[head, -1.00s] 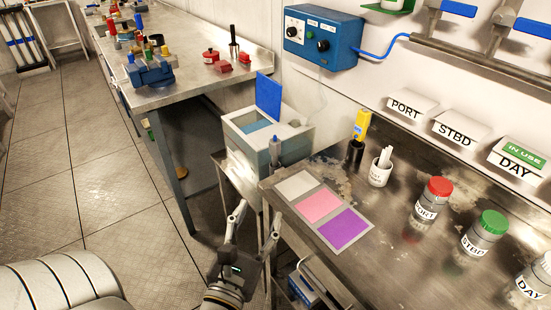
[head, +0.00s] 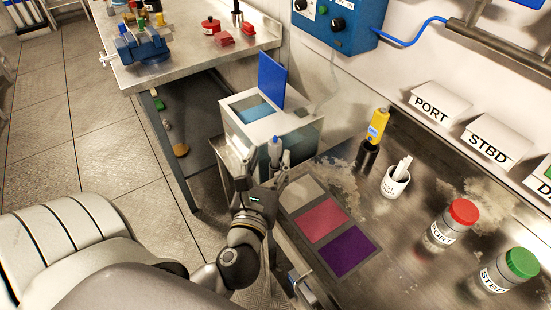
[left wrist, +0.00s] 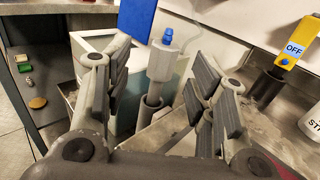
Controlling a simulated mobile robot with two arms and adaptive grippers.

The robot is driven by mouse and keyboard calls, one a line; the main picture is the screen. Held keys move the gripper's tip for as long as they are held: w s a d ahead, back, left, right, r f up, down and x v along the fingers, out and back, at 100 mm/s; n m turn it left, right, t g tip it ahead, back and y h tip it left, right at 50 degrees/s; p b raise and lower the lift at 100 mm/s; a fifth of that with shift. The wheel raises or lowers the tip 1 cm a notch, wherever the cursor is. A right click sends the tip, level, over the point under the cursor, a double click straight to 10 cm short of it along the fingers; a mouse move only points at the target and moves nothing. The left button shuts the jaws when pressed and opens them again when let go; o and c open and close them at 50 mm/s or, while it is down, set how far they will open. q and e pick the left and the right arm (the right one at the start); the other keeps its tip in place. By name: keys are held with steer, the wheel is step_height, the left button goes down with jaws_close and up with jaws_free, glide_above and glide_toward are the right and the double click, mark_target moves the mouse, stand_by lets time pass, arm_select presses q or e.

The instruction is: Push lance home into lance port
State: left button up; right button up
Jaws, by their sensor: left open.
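The lance (head: 275,149) is a light grey body with a blue top, standing upright at the near side of the white tank. It also shows in the left wrist view (left wrist: 161,63), above a dark grey upright tube (left wrist: 149,108) that looks like the lance port. A thinner grey stem shows between body and tube; how deep it sits is hidden. My left gripper (head: 262,165) is open, with its fingers on either side of the lance in the left wrist view (left wrist: 163,75). I cannot tell whether they touch it. My right gripper is not in view.
The white tank (head: 294,138) has a raised blue lid (head: 271,77). A blue vise (head: 143,47) stands on the back-left bench.

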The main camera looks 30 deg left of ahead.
mark_target(274, 150)
arm_select(q)
steer(key=shift+w+a+r+p, duration=0.15)
steer(key=shift+w+p, duration=0.1)
steer(key=shift+w, duration=0.2)
steer(key=shift+w+a+r+p, duration=0.15)
steer(key=shift+w+p, duration=0.1)
steer(key=shift+w, duration=0.2)
steer(key=x, duration=0.3)
steer(key=shift+w+f+p, duration=0.1)
steer(key=shift+f+p, duration=0.05)
steer(key=shift+p, duration=0.25)
steer(key=shift+w, duration=0.2)
steer(key=c, duration=0.5)
jaws_close()
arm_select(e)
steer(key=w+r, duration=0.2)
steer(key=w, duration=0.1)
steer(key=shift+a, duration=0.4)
